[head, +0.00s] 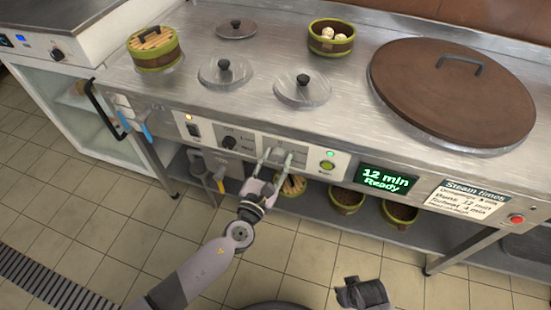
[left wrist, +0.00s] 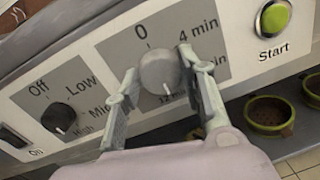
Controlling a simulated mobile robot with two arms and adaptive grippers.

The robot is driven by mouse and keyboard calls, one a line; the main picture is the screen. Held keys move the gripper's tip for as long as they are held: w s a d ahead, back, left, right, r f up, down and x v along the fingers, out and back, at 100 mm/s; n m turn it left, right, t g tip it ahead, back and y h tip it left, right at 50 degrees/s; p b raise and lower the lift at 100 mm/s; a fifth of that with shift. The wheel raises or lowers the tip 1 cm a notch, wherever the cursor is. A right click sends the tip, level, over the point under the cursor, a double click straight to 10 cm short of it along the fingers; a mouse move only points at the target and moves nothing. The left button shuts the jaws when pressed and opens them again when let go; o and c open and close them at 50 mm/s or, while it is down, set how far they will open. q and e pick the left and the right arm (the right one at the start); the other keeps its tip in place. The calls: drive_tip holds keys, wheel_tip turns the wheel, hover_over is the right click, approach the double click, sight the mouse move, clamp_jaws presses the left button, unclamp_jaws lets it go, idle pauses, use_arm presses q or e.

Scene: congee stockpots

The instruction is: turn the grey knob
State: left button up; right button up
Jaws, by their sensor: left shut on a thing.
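The grey knob (left wrist: 160,70) sits on a dial plate marked 0, 4 min and, lower, 12 min, with one label partly hidden. Its white pointer mark points down toward the 12 min label. My left gripper (left wrist: 160,76) is shut on the knob, one finger on each side. In the head view my left gripper (head: 277,157) reaches up to the front panel, and the knob is hard to make out between its fingers. My right gripper (head: 362,293) is low at the bottom edge, away from the panel; its fingers are not clear.
A black knob (left wrist: 58,118) marked Off, Low, High is left of the dial. A green Start button (left wrist: 273,17) is at its right. The display (head: 386,179) reads "12 min Ready". A large brown lid (head: 452,90) and steel lids lie on the counter; baskets (head: 346,198) stand below.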

use_arm(q)
drive_tip(key=shift+f, duration=0.1)
idle(0.3)
drive_tip(key=o, duration=1.1)
drive_tip(key=shift+o, duration=0.2)
drive_tip(key=shift+s+a, duration=0.1)
drive_tip(key=shift+s, duration=0.15)
drive_tip(key=v, duration=1.1)
drive_tip(key=shift+s, duration=0.25)
drive_tip(key=shift+a, duration=0.1)
